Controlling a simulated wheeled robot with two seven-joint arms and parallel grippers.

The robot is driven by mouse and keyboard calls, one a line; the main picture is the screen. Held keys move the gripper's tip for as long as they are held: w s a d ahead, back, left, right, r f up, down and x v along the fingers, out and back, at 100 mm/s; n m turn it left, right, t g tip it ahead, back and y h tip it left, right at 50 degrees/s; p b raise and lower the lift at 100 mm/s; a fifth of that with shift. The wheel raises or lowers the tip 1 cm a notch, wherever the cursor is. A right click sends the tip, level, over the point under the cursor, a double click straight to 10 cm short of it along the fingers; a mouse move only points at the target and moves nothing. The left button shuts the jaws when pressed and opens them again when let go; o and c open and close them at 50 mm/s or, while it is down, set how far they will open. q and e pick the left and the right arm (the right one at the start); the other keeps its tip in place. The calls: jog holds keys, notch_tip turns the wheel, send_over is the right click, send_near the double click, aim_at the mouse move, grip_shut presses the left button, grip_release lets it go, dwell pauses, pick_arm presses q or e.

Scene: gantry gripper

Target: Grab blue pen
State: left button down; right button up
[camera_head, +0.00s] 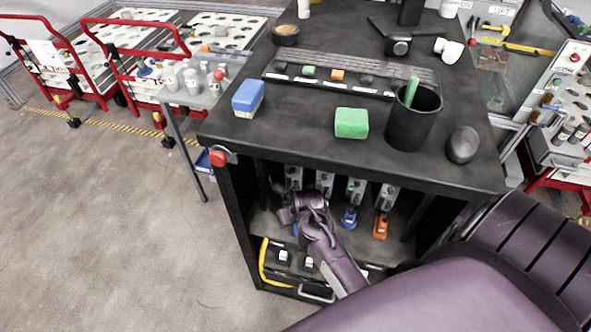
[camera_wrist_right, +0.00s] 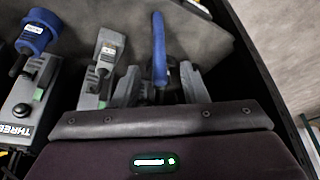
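The blue pen (camera_wrist_right: 159,50) shows in the right wrist view as a slim blue rod. My right gripper (camera_wrist_right: 160,80) has its two grey fingers apart, one on each side of the pen. The pen's lower end is in shadow between them, and I cannot tell whether they touch it. In the head view my right gripper (camera_head: 297,207) is at the front of the workbench, below its top. A small blue patch (camera_head: 295,229) shows just below it; I cannot tell if this is the pen. My left gripper is not in view.
The black workbench (camera_head: 300,125) holds a blue block (camera_head: 248,97), a green block (camera_head: 351,123) and a black cup (camera_head: 412,125) with a green pen. Under it are grey devices with blue (camera_head: 349,219) and orange (camera_head: 380,228) parts. Open floor lies left.

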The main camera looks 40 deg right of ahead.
jog(key=shift+p+x, duration=0.45)
jog(key=shift+x, duration=2.35)
jog(key=shift+s, duration=0.1)
grip_shut()
